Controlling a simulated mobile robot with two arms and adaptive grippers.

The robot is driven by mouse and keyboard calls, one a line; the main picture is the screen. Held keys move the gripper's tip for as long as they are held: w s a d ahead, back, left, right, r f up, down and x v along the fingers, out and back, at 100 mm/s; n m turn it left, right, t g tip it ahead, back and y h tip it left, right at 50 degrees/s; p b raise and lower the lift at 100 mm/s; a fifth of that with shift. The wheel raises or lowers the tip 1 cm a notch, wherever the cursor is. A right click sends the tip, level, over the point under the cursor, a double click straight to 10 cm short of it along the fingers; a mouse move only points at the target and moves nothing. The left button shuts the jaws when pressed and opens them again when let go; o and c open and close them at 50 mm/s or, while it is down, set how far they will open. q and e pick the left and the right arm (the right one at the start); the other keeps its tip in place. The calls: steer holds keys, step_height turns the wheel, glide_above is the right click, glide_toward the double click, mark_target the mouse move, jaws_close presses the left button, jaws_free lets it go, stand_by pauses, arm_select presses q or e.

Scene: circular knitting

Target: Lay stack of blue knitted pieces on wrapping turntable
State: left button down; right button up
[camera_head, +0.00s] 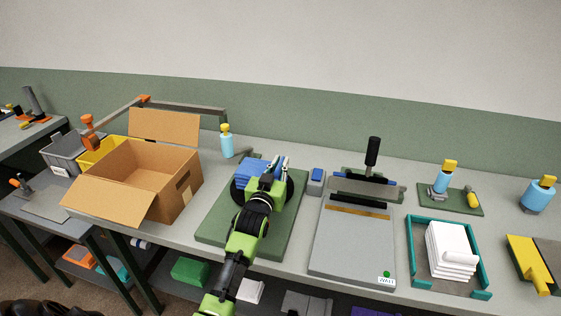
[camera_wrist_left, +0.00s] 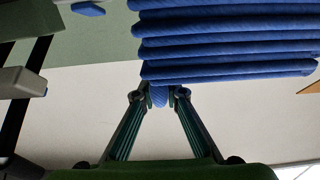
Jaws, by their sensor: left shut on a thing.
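The stack of blue knitted pieces (camera_head: 251,171) is above a dark round plate (camera_head: 237,193), apparently the wrapping turntable, on a green base board. My left gripper (camera_head: 275,164) is at the right of the stack and hides part of both. In the left wrist view the folded blue layers (camera_wrist_left: 225,45) fill the upper right. There the fingertips of my left gripper (camera_wrist_left: 158,97) are shut on a narrow blue part at the stack's edge. I cannot tell whether the stack touches the plate. My right gripper is not in view.
An open cardboard box (camera_head: 150,180) stands left of the green board (camera_head: 287,222). A blue bottle (camera_head: 227,145) is behind. A grey press-like board (camera_head: 350,245) with a black handle and a teal tray (camera_head: 483,294) with white folded pieces are at the right.

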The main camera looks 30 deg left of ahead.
arm_select(q)
steer(key=shift+r, duration=0.25)
steer(key=shift+f+b, duration=0.3)
steer(key=shift+f, duration=0.25)
steer(key=c, duration=2)
jaws_free()
steer(key=shift+f, duration=0.15)
